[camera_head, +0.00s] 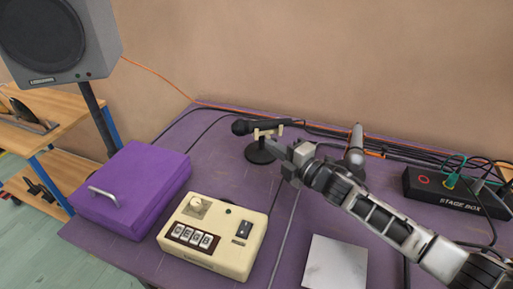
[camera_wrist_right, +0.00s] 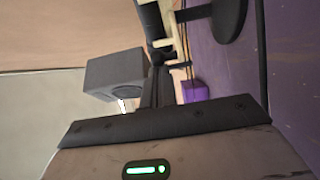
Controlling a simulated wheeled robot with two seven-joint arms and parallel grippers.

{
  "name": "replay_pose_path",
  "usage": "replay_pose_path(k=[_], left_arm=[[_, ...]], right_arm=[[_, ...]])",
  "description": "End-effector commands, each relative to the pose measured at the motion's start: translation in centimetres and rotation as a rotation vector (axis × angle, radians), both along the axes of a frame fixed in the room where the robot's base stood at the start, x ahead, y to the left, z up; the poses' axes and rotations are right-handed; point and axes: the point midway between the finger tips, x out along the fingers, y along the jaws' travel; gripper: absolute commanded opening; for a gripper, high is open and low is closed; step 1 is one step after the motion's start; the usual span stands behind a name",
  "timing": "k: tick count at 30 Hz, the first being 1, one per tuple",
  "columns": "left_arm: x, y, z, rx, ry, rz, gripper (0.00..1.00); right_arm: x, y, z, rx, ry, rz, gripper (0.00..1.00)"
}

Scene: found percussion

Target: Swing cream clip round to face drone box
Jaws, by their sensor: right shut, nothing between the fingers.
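The cream clip (camera_head: 266,133) sits on top of a small black round-based stand (camera_head: 260,153) and holds a black microphone (camera_head: 241,127), whose head points left. The clip also shows at the top of the right wrist view (camera_wrist_right: 171,38). The drone box appears to be the cream box (camera_head: 213,236) with a knob, a switch and lettered keys, at the front of the table. My right gripper (camera_head: 281,149) is shut and empty, just right of the stand and close to the clip; contact cannot be told. My left gripper is not in view.
A purple case (camera_head: 133,190) with a handle lies at the left. A grey plate (camera_head: 336,262) lies front right. A stage box (camera_head: 450,189) with cables stands at the right, and cables run along the back. A loudspeaker (camera_head: 58,40) stands beyond the table. Bare purple tabletop lies between clip and cream box.

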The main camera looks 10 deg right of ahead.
Motion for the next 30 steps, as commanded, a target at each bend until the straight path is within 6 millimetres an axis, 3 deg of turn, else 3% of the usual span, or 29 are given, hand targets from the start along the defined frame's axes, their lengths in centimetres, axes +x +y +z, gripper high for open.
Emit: replay_pose_path(k=[15,30], left_arm=[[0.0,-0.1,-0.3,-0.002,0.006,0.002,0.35],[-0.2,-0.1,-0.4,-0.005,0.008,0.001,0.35]], right_arm=[[0.5,-1.9,0.0,-0.002,-0.001,-0.002,0.0],[0.6,-2.2,0.0,-0.001,-0.001,-0.001,0.0]])
